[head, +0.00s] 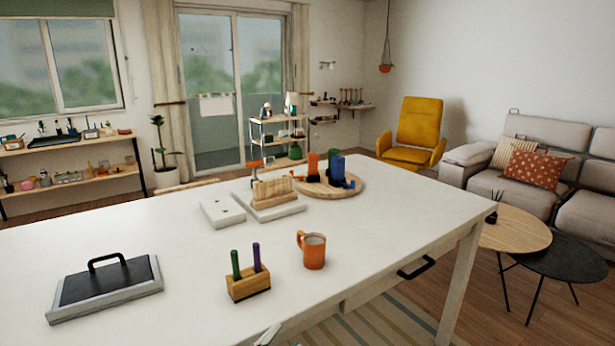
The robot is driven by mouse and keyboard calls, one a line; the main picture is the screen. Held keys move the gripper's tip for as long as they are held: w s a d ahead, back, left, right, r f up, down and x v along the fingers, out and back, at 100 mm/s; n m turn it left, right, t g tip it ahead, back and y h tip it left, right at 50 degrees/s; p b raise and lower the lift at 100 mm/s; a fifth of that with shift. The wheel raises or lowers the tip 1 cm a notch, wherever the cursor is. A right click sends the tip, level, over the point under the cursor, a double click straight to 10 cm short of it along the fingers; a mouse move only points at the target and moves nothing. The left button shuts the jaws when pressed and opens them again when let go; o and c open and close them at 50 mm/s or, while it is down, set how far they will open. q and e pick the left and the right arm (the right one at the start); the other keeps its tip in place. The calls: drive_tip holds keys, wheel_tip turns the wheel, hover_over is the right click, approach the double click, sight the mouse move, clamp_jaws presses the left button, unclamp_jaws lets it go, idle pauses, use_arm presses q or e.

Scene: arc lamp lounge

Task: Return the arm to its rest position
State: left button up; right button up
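Neither of my grippers can be made out in the head view. A small pale piece shows at the bottom edge, just left of the middle, cut off by the frame; I cannot tell what it is. The white table (180,240) fills the foreground. On it stand an orange mug (314,252) and a wooden block (248,287) with a green peg (236,264) and a purple peg (257,257) upright in it. A grey-framed dark panel with a black handle (106,283) lies at the left.
At the table's far side are a white slab (222,213), a wooden piece on a white base (272,194) and a round wooden tray (335,190) with orange, green and blue things. A black drawer handle (416,268) sticks out at the right. The table's middle left is clear.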

use_arm(q)
drive_tip(key=s+a+f+n+g+y, duration=0.2)
drive_tip(key=s+a+f, duration=0.3)
drive_tip(key=f, duration=0.4)
drive_tip(key=s+a+f+n+g+y, duration=0.2)
drive_tip(key=s+a+f+n+y, duration=0.1)
drive_tip(key=f, duration=0.6)
drive_tip(key=s+a+f+n+g+y, duration=0.2)
drive_tip(key=s+a+f+n, duration=0.3)
drive_tip(key=s+f, duration=0.4)
drive_tip(key=shift+a+f+n+g+y, duration=0.3)
drive_tip(key=shift+a+f, duration=0.1)
drive_tip(key=shift+a, duration=0.45)
